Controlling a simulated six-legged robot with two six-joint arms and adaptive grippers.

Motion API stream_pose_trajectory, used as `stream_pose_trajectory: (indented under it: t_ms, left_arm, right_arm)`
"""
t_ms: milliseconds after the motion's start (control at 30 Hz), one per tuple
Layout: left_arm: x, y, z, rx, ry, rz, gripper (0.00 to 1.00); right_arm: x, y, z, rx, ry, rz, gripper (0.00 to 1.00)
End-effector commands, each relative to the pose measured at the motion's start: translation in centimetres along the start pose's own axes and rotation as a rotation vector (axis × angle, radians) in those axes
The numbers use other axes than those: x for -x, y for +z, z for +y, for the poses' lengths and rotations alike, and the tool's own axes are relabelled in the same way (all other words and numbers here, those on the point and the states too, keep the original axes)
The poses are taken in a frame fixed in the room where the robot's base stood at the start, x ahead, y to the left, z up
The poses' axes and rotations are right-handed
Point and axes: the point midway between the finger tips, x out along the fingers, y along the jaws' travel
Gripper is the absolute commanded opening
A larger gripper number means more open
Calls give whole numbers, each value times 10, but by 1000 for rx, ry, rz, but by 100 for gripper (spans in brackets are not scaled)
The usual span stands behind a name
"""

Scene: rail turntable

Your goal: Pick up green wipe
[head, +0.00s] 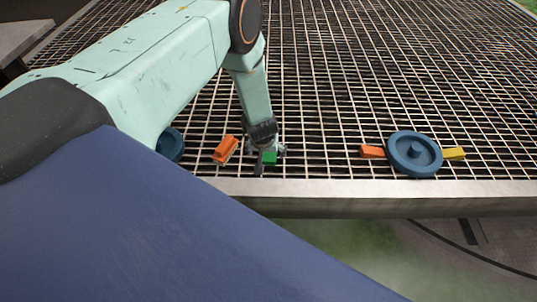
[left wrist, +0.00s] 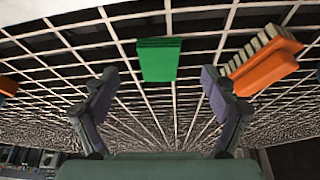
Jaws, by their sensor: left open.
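The green wipe (head: 269,158) is a small green block lying on the metal grating near its front edge. In the left wrist view the green wipe (left wrist: 159,60) sits ahead of the fingertips, centred between them and not touched by either finger. My left gripper (head: 266,150) is right at the wipe in the head view and partly hides it. In the left wrist view the left gripper (left wrist: 160,80) has its two fingers spread wide with nothing between them. My right gripper is not in view.
An orange brush (head: 225,149) lies close beside the wipe; it also shows in the left wrist view (left wrist: 262,66). A blue wheel-like disc (head: 414,154) sits on the grating (head: 325,110) at right, between an orange block (head: 372,152) and a yellow block (head: 453,154). Another blue disc (head: 170,145) is partly hidden.

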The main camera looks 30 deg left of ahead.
Motion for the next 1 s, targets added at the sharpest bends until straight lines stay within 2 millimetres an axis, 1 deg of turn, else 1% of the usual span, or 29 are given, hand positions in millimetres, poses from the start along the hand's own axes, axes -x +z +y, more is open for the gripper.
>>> stream_pose_trajectory:
  t_ms: [33,200,433,600,833,867,1000]
  left_arm:
    - [-7,1,0,0,-1,0,85]
    - [-27,0,0,2,-1,0,85]
    - [-48,-3,1,2,0,0,85]
    - [-53,-5,2,2,0,1,85]
    - [-53,-6,2,2,0,1,85]
    - [-53,-5,2,2,0,1,83]
    - [-53,-5,2,2,0,1,71]
  right_arm:
    - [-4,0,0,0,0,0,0]
    - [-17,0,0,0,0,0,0]
    - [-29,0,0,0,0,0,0]
    - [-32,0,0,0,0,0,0]
    - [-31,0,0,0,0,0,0]
    - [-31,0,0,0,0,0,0]
    - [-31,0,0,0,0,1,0]
